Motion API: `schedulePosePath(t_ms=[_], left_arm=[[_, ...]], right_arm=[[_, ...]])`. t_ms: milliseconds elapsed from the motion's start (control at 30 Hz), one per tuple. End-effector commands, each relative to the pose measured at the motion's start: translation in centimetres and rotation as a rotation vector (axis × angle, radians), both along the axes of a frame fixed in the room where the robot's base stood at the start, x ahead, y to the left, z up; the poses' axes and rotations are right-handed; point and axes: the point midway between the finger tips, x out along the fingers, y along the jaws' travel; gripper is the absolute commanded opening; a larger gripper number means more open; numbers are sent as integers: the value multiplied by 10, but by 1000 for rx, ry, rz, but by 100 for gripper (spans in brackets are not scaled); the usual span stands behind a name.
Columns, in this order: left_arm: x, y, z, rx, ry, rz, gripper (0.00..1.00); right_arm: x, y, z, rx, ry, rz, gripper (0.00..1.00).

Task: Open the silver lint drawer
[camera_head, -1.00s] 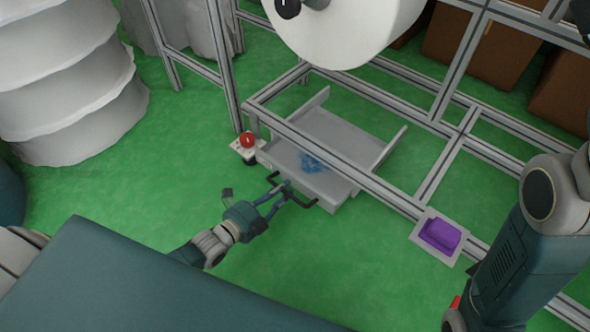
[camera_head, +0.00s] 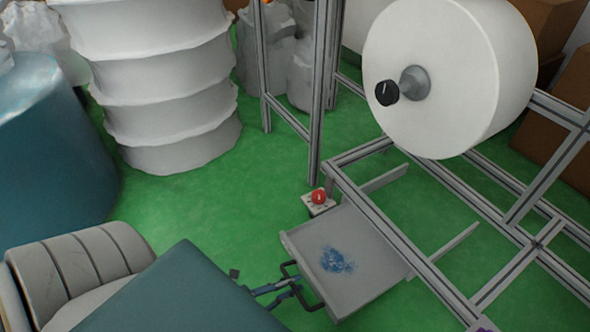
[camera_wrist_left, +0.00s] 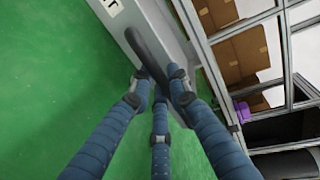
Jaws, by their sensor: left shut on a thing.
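The silver lint drawer (camera_head: 372,268) stands pulled out in front of the machine frame, low over the green floor, with a patch of blue lint (camera_head: 337,260) in it. Its front carries a black bar handle (camera_head: 317,306). My left gripper (camera_head: 290,287) is shut on this handle, partly hidden behind my own arm. In the left wrist view the fingers (camera_wrist_left: 160,82) close around the dark handle (camera_wrist_left: 148,52), beside the drawer's grey front (camera_wrist_left: 165,30). My right gripper is not in view.
A red button (camera_head: 319,197) on a white box stands beside the drawer's left corner. The metal frame (camera_head: 400,235) and a big white roll (camera_head: 450,80) are above and behind. A stack of white rolls (camera_head: 160,90) stands at the left. Green floor (camera_head: 220,220) is clear between.

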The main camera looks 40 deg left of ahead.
Motion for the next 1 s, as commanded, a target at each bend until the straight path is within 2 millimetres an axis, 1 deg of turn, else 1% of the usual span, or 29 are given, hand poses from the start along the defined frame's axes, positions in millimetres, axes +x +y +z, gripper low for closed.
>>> schedulePosePath(t_ms=[167, 200, 267, 533, 667, 767, 1000], left_arm=[[1, -1, 1, -2, -3, -1, 0], [1, -1, 1, -2, -3, -1, 23], [1, -1, 1, -2, -4, -1, 33], [0, 0, 1, 0, -1, 0, 33], [-7, 2, 1, -1, 1, 0, 33], [-22, 7, 4, -1, 3, 0, 33], [-70, 25, 14, 0, 3, 0, 33]], right_arm=[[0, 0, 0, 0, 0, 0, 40], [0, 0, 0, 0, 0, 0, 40], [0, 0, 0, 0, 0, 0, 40], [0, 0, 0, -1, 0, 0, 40], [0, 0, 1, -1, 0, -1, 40], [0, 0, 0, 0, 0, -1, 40], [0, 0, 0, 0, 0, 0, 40]])
